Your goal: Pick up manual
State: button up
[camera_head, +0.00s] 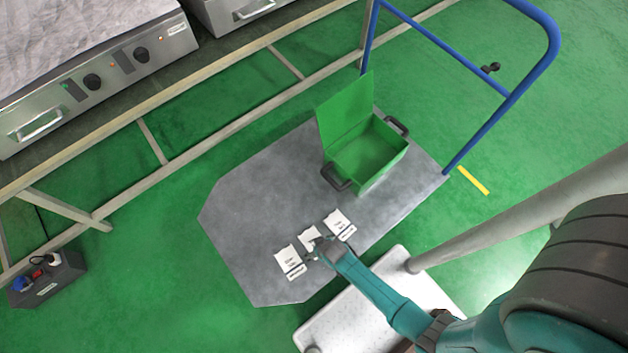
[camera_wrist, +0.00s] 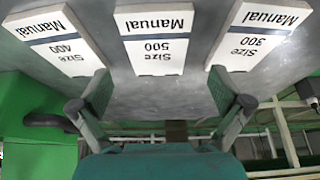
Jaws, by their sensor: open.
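Three white manuals with blue bands lie side by side on the grey platform of a cart (camera_head: 235,215). In the wrist view their printed text is upside down: the Size 400 manual (camera_wrist: 62,42) is at left, the Size 500 manual (camera_wrist: 154,40) in the middle, the Size 300 manual (camera_wrist: 255,38) at right. The head view shows a manual at lower left (camera_head: 287,257), one in the middle (camera_head: 308,236) and one at upper right (camera_head: 337,220). My gripper (camera_wrist: 158,92) is open and empty, its fingers spread either side of the Size 500 manual's near end. Contact cannot be told.
An open green box (camera_head: 365,155) with dark handles stands on the platform. The cart's blue handle (camera_head: 512,100) rises at upper right. A metal rail (camera_head: 165,175) runs along the left. A dark socket box (camera_head: 48,280) sits on the floor at lower left.

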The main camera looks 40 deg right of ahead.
aim_at(307, 238)
jog(key=shift+d+x, duration=0.15)
jog(key=shift+x, duration=1.15)
jog(key=shift+d+x, duration=0.1)
jog(key=shift+x, duration=1.2)
jog(key=c, duration=1)
